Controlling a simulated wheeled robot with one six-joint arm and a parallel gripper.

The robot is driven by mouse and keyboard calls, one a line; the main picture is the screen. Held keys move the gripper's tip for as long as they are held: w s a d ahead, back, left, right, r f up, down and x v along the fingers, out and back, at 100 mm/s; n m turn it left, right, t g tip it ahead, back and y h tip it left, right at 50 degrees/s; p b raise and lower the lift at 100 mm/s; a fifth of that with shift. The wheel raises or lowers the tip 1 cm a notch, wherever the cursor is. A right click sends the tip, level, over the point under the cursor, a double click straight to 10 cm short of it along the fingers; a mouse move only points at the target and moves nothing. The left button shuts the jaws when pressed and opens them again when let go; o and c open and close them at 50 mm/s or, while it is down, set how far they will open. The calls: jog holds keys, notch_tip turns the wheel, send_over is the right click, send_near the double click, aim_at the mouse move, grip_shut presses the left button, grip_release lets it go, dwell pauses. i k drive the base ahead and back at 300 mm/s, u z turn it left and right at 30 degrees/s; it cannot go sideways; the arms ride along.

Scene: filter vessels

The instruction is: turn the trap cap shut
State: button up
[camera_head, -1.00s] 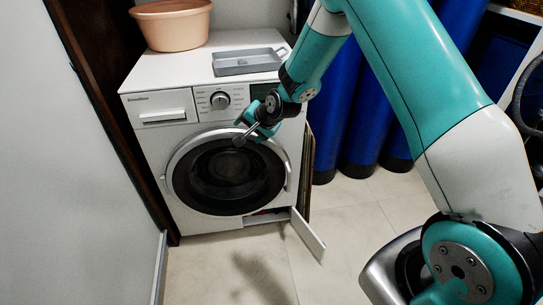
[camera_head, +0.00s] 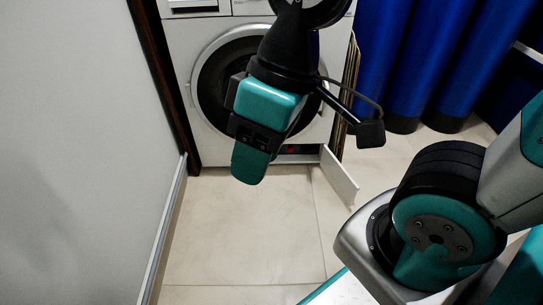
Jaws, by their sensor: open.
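The trap cap (camera_head: 291,150) shows as a small dark red patch inside the low opening at the washing machine's bottom right. Most of it is in shadow, and I cannot tell how far it is turned. The trap flap (camera_head: 340,175) hangs open to the right of the opening. My gripper (camera_head: 249,165) is open and points down in front of the washing machine, left of the cap in the picture and apart from it. No object shows in its jaws; one finger largely hides the other.
The washing machine (camera_head: 177,62) has a round dark door, partly behind my arm. A grey wall (camera_head: 75,150) closes off the left side. Blue cylinders (camera_head: 405,60) stand at the right back. The tiled floor (camera_head: 235,235) in front is clear.

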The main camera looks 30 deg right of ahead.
aim_at(307, 148)
jog(key=u, duration=2.1)
jog(key=i, duration=0.15)
jog(key=z, duration=3.2)
jog(key=i, duration=0.5)
